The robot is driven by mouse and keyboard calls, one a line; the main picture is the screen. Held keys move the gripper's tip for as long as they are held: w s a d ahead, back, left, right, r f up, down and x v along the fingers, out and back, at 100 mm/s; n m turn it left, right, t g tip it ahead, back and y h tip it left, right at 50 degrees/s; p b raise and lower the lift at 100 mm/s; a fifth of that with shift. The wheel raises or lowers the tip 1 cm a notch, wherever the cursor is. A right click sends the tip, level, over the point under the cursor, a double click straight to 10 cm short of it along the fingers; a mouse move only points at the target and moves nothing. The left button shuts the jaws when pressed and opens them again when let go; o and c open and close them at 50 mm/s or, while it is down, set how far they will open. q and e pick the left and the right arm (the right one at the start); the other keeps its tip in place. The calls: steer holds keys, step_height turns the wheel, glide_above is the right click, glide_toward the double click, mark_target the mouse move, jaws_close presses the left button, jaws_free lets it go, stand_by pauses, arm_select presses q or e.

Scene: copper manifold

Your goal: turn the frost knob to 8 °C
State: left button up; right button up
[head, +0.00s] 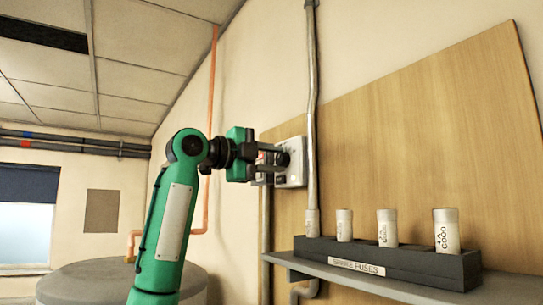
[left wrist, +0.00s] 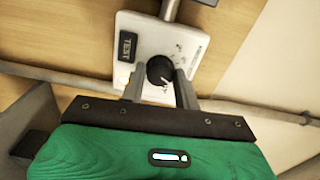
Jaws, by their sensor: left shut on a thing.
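The frost knob (left wrist: 159,70) is a round black knob with a pale pointer mark, on a white control box (left wrist: 147,27) fixed to the wooden board. The box also shows in the head view (head: 293,170), partly behind my gripper. My left gripper (left wrist: 160,84) is shut on the knob, one finger on each side of it. In the head view my left gripper (head: 278,160) reaches the box from the left. The scale marks around the knob are too small to read. My right gripper is in neither view.
A grey shelf (head: 395,287) at the right carries a black rack (head: 430,265) labelled "SPARE FUSES" with several white fuses. A grey conduit (head: 311,100) runs up from near the box. A copper pipe (head: 211,90) and a grey tank (head: 80,284) stand to the left.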

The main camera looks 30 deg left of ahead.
arm_select(q)
steer(key=shift+m, duration=0.4)
steer(key=o, duration=1)
steer(key=shift+c, duration=0.2)
steer(key=b+v, duration=0.6)
steer(key=v, duration=0.7)
steer(key=shift+s, duration=0.3)
steer(key=shift+a+f, duration=0.1)
